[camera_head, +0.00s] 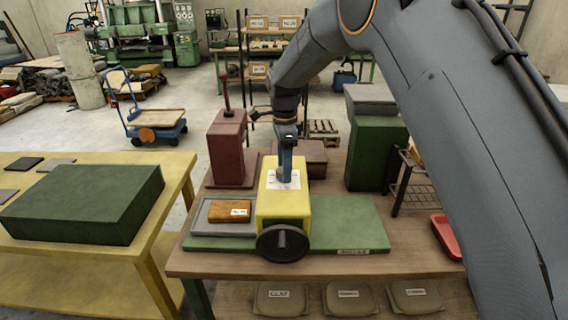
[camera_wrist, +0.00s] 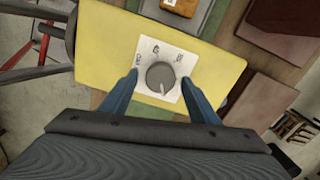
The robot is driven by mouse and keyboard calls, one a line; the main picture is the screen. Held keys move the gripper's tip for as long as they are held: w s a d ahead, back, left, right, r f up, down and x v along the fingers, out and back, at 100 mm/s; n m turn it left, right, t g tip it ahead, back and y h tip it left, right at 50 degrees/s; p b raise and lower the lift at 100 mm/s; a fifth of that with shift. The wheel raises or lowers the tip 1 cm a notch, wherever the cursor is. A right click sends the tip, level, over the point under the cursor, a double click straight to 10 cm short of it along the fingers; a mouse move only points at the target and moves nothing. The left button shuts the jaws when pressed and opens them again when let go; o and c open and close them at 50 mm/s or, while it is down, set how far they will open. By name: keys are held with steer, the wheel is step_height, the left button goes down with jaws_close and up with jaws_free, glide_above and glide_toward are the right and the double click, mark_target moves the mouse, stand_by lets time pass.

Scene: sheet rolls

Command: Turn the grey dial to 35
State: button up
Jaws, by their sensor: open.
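The grey dial (camera_wrist: 161,78) is a round knob on a white scale plate (camera_wrist: 150,55) on top of a yellow machine block (camera_wrist: 105,62). A light pointer mark on the knob points toward the lower edge of the plate in the wrist view. The printed numbers are too blurred to read surely. In the head view the yellow block (camera_head: 283,209) stands on a green base, and the dial (camera_head: 281,174) is partly covered by my gripper (camera_head: 286,176). In the wrist view my gripper (camera_wrist: 160,88) is open, its blue fingers on either side of the dial, apparently not touching it.
A black handwheel (camera_head: 282,243) is on the block's front. A wooden block (camera_head: 229,211) lies on a grey tray to the left. A dark red machine (camera_head: 227,148) and a green cabinet (camera_head: 376,152) stand behind. A red tray (camera_head: 446,236) is at the right.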

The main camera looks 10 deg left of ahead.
steer(key=c, duration=1)
steer(key=shift+c, duration=0.2)
steer(key=shift+n, duration=0.3)
steer(key=n+b, duration=0.2)
steer(key=n, duration=0.2)
steer(key=shift+w+n, duration=0.15)
steer(key=shift+n, duration=0.15)
steer(key=n+b, duration=0.1)
steer(key=n, duration=0.4)
steer(key=shift+a+b, duration=0.15)
steer(key=shift+b, duration=0.25)
steer(key=n+b, duration=0.1)
steer(key=n, duration=0.5)
steer(key=shift+a+n, duration=0.1)
steer(key=shift+n, duration=0.3)
steer(key=n+b, duration=0.1)
steer(key=n, duration=0.5)
steer(key=shift+r+n+b, duration=0.1)
steer(key=shift+n+b, duration=0.2)
